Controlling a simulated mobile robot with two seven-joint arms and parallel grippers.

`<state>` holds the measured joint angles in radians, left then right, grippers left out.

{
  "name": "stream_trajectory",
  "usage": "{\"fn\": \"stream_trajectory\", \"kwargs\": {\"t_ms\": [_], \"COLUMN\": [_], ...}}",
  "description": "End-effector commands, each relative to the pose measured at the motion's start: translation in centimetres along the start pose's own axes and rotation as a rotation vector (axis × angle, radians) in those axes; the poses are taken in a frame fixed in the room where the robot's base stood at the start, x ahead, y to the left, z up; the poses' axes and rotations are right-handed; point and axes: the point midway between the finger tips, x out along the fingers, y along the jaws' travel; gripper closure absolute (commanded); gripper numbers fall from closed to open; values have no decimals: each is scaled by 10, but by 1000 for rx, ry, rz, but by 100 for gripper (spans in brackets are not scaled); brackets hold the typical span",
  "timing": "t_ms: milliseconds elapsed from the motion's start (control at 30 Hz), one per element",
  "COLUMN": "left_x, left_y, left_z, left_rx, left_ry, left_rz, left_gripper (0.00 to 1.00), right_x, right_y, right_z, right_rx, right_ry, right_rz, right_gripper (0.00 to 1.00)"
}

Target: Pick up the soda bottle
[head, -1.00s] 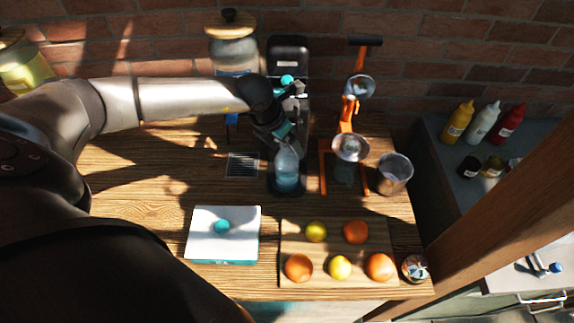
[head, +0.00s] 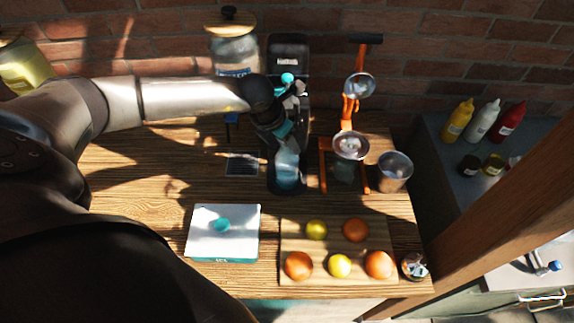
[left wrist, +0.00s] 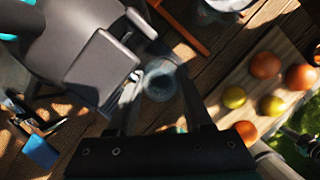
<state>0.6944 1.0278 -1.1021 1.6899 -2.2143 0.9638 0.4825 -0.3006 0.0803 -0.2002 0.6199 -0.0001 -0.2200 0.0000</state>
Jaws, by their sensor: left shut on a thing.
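The soda bottle (head: 287,166) is clear and bluish. It stands upright at the front of the black soda machine (head: 289,60), over its dark base. My left gripper (head: 284,138) reaches in from the left and is shut on the upper part of the bottle. In the left wrist view the bottle (left wrist: 160,80) shows from above between the two fingers of my left gripper (left wrist: 162,98). The gripper hides the bottle's neck in the head view. My right gripper is not in view.
An orange juice press (head: 347,125) and a metal cup (head: 395,171) stand right of the bottle. A board (head: 291,231) with several fruits and a white-topped box (head: 240,217) lie in front. A glass jar (head: 232,50) stands behind my left arm.

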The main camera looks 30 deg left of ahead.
Motion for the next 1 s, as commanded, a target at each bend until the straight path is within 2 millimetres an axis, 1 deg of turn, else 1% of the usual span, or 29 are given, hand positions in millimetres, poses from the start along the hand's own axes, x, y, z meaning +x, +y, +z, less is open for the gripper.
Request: {"fn": "stream_trajectory", "kwargs": {"t_ms": [33,67,100,1000], "left_x": [0,0,0,-1], "left_y": [0,1,1,1], "left_z": [0,0,0,2], "left_rx": [0,0,0,0], "left_ry": [0,0,0,-5], "left_rz": [1,1,1,2], "left_gripper": [96,99,100,100], "right_x": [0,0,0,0], "right_y": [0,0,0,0], "right_z": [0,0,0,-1], "right_rx": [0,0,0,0], "right_ry": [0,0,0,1], "right_rz": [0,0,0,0], "right_gripper": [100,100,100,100]}}
